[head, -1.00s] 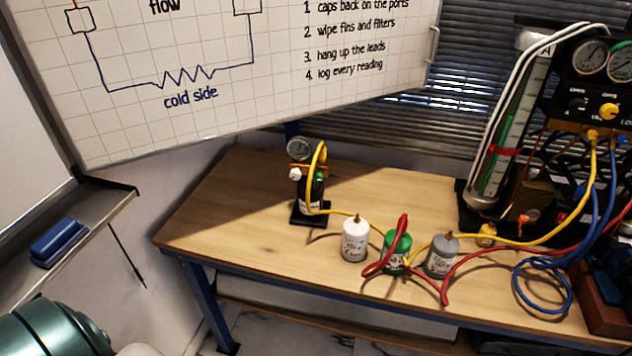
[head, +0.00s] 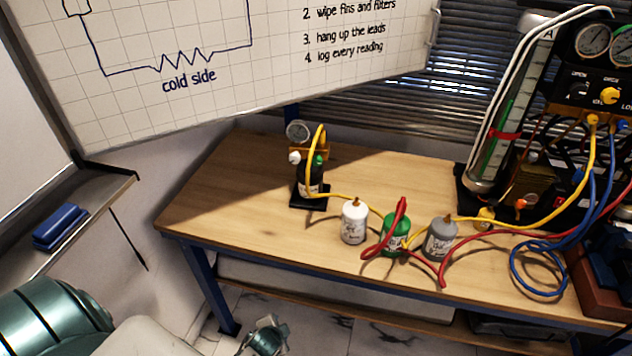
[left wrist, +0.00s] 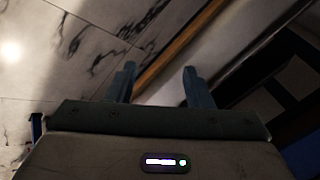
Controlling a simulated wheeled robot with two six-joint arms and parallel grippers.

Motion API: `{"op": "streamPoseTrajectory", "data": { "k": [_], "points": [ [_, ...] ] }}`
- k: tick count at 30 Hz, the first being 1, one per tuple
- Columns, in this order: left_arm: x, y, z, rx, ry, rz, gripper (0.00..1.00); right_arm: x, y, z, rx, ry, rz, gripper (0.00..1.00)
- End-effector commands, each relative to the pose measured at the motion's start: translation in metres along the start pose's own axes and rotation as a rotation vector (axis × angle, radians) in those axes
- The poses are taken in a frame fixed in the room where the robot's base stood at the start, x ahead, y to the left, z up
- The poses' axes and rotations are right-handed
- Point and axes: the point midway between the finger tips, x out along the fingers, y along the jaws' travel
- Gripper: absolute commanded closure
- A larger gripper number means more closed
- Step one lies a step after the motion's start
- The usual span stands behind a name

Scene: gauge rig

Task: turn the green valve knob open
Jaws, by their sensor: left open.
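The green valve knob (head: 318,160) is a small green piece on the upper part of a black bottle (head: 311,181) with a round gauge (head: 298,132). The bottle stands upright on a dark base at the left part of the bench. A yellow hose loops over it and partly hides the knob. My left gripper (head: 266,337) is low at the bottom edge of the head view, below and in front of the bench, well apart from the knob. In the left wrist view my left gripper (left wrist: 159,86) is open, with nothing between its fingers. The right gripper is not in view.
White (head: 354,222), green (head: 394,232) and grey (head: 440,238) cans stand right of the bottle, with red and yellow hoses (head: 548,238) around them. The bench's front edge (head: 380,292) lies between my gripper and the knob. The bench's left end is clear.

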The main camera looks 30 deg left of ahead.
Motion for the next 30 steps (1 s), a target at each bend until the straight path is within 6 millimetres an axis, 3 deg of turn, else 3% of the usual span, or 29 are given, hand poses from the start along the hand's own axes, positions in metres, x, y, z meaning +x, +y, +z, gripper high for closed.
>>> {"op": "streamPoseTrajectory", "data": {
  "k": [1,3,6,14,16,24,30],
  "points": [
    [-0.019,-0.028,-0.024,0.041,0.027,-0.049,0.53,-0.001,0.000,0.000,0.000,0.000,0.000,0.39],
    [-0.046,-0.060,-0.050,0.099,0.049,-0.110,0.53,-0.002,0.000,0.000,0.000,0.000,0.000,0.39],
    [-0.081,-0.095,-0.075,0.161,0.067,-0.184,0.53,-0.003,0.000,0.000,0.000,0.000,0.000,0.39],
    [-0.154,-0.156,-0.113,0.264,0.087,-0.331,0.53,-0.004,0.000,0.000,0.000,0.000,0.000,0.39],
    [-0.175,-0.179,-0.128,0.336,0.092,-0.406,0.53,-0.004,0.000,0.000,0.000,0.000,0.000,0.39],
    [-0.194,-0.240,-0.184,0.725,0.054,-0.697,0.53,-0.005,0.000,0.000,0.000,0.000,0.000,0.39],
    [-0.201,-0.274,-0.230,1.046,-0.025,-0.913,0.53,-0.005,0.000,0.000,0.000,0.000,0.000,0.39]
  ]
}}
